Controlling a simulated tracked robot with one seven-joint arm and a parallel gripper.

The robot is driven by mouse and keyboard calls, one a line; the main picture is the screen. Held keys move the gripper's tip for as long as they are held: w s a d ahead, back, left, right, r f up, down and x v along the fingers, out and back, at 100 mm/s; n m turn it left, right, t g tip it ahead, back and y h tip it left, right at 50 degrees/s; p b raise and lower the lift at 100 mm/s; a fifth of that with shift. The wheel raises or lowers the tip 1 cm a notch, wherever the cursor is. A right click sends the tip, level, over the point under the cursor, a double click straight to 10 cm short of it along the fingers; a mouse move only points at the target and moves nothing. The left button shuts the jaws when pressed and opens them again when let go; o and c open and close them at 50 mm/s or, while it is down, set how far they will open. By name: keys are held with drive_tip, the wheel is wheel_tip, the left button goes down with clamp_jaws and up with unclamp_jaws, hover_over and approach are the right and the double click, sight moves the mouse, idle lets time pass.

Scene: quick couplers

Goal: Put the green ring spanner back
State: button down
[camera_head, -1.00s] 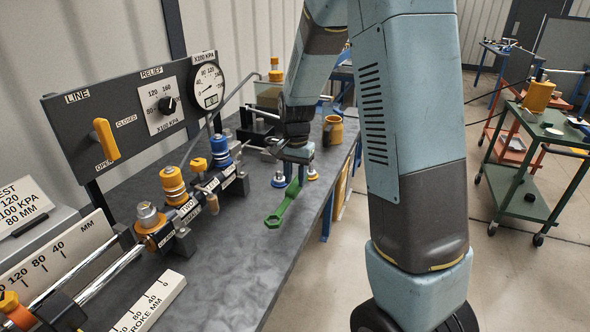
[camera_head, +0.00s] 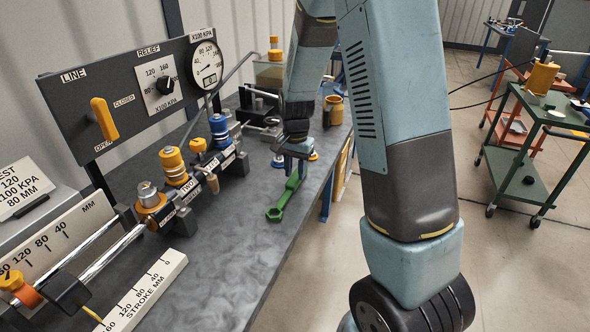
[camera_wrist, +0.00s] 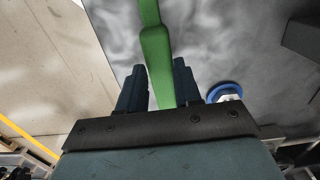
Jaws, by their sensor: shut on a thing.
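The green ring spanner (camera_head: 284,201) is in the head view over the dark bench, near its right edge. Its ring end points toward the camera. My gripper (camera_head: 294,168) is shut on the far part of its handle. In the wrist view the spanner's green handle (camera_wrist: 158,60) runs up out of the frame from between my two dark fingers (camera_wrist: 160,90). The ring end is out of the wrist view. I cannot tell whether the spanner touches the bench top.
A coupler row (camera_head: 198,163) with blue and yellow fittings stands left of the spanner. A gauge panel (camera_head: 130,95) rises behind it. A yellow mug (camera_head: 333,108) stands beyond my gripper. A blue-rimmed fitting (camera_wrist: 226,93) is beside my fingers. The near bench top (camera_head: 225,260) is clear.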

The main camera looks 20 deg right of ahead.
drive_tip(key=shift+f, duration=0.2)
idle(0.3)
drive_tip(key=c, duration=0.7)
unclamp_jaws()
wheel_tip(320, 180, up, 14)
drive_tip(key=shift+w+d+f, duration=0.15)
drive_tip(key=shift+w+f, duration=0.05)
